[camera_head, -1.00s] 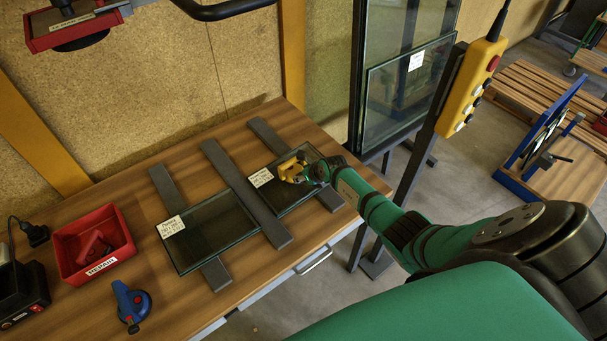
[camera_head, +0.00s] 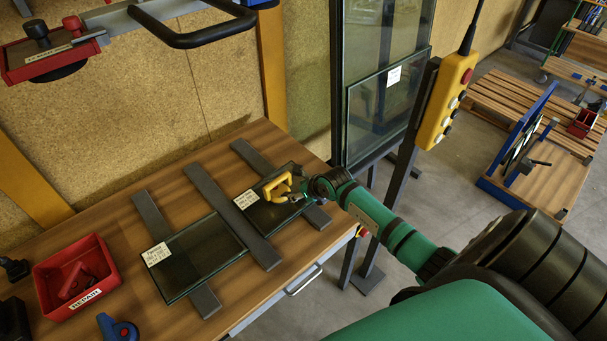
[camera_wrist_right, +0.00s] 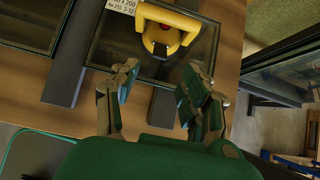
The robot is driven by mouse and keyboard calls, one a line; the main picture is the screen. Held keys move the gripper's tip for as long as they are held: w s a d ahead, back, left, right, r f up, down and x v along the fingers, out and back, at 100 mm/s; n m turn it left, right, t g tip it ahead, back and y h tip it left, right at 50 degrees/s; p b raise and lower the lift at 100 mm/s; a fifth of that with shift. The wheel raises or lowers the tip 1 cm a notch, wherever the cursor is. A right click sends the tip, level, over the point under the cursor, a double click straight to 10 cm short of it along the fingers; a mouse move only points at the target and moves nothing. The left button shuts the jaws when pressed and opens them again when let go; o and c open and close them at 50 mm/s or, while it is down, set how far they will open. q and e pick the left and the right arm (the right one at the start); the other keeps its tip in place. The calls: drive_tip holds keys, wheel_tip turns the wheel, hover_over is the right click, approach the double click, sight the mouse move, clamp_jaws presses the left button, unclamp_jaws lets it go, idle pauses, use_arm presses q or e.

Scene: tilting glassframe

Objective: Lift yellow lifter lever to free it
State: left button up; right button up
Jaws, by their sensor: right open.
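The yellow lifter (camera_head: 276,188) sits on the right-hand glass pane (camera_head: 282,215), near the pane's paper label. Its yellow handle and a dark part in its middle show in the right wrist view (camera_wrist_right: 168,22). My right gripper (camera_head: 297,190) reaches in from the right, close beside the lifter. In the right wrist view the two fingers (camera_wrist_right: 160,84) are spread apart with nothing between them, and the lifter lies just beyond the fingertips. I cannot make out the lever's exact position. My left gripper is not in view.
A second glass pane (camera_head: 203,254) lies to the left on grey bars (camera_head: 228,210) across the wooden table (camera_head: 90,222). A red bin (camera_head: 50,306) stands at the left. A yellow control box (camera_head: 447,100) on a post and upright glass stand behind my right arm.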

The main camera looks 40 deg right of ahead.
drive_tip(key=v, duration=0.2)
drive_tip(key=shift+s+r, duration=0.2)
drive_tip(key=shift+r, duration=0.05)
idle(0.4)
